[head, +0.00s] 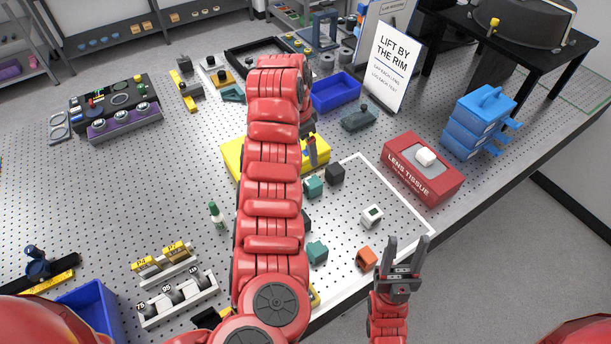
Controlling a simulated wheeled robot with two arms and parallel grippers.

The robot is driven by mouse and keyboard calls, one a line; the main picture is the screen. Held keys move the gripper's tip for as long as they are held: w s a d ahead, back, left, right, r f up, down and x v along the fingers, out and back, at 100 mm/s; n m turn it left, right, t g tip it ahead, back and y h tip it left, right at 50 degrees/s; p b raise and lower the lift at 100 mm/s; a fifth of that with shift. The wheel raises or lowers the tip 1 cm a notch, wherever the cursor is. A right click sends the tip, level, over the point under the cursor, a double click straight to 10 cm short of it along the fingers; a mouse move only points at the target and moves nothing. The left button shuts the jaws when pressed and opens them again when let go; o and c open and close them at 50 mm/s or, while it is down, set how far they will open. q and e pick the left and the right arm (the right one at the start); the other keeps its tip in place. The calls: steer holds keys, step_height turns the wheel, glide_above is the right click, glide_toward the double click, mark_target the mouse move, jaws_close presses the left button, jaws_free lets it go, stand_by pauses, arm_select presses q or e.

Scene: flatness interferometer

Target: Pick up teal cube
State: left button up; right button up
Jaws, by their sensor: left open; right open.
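Two teal cubes lie inside the white-outlined area on the perforated table: one (314,187) towards the back, just right of my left forearm, and another (317,252) nearer the front. My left arm crosses the middle of the view and hides part of the table. My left gripper (312,158), partly hidden by that arm, points down beside the yellow block, above and behind the back teal cube. It is open and apart from the cube. My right gripper (404,244) is open and empty at the front right edge, right of the orange cube.
Near the teal cubes are a black cube (335,173), a white cube (371,216) with a dark face and an orange cube (367,259). A yellow block (235,159) and a red lens tissue box (424,184) stand close by. A green-capped bottle (217,218) stands left.

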arm_select(q)
steer(key=b, duration=0.4)
glide_above(313, 181)
steer(key=s, duration=0.2)
steer(key=f, duration=1)
steer(key=shift+w+a+f, duration=0.15)
steer(key=shift+a+f, duration=0.1)
steer(key=shift+a, duration=0.15)
steer(key=shift+w+d+f, duration=0.1)
steer(key=shift+w+f, duration=0.05)
steer(key=shift+f, duration=0.45)
steer(key=shift+w+d+f+p, duration=0.1)
steer(key=shift+w+f+p, duration=0.15)
steer(key=shift+f+p, duration=0.25)
steer(key=shift+w+d+f+p, duration=0.1)
steer(key=shift+w+f+p, duration=0.1)
steer(key=shift+f+p, duration=0.3)
steer(key=shift+w+d+f, duration=0.1)
steer(key=shift+w+f, duration=0.1)
steer(key=shift+f, duration=0.8)
steer(key=shift+f+p, duration=0.3)
steer(key=shift+f, duration=0.2)
jaws_close()
